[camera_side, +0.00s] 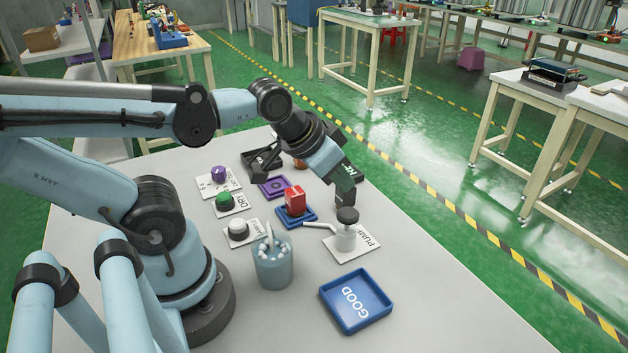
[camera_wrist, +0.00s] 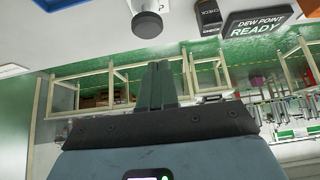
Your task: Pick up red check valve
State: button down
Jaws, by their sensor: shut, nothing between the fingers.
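The red check valve (camera_side: 295,200) is a red block-like piece sitting on a small blue tray (camera_side: 296,218) in the middle of the table in the side view. It does not show in the wrist view. My gripper (camera_side: 346,203) is to the right of the red valve, apart from it.
A blue GOOD tray (camera_side: 357,303) lies at the front right, and a cup of white-tipped sticks (camera_side: 272,264) stands left of it. Green (camera_side: 224,199), white (camera_side: 238,229) and purple (camera_side: 218,174) knobs sit on labels at left.

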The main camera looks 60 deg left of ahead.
aim_at(295, 191)
jog(key=c, duration=1.8)
grip_release()
jog(key=o, duration=1.2)
jog(key=s+a+g, duration=0.2)
jog(key=a+g, duration=0.5)
jog(key=a, duration=0.4)
jog(key=shift+a+f, duration=0.15)
jog(key=shift+f, duration=1.35)
jog(key=shift+a+f, duration=0.1)
jog(key=shift+f, duration=1.35)
jog(key=shift+s+a+f, duration=0.15)
jog(key=shift+s+f, duration=0.1)
jog(key=shift+f, duration=0.6)
jog(key=shift+s+a+f, duration=0.1)
jog(key=shift+s+f, duration=0.1)
jog(key=shift+f, duration=1.6)
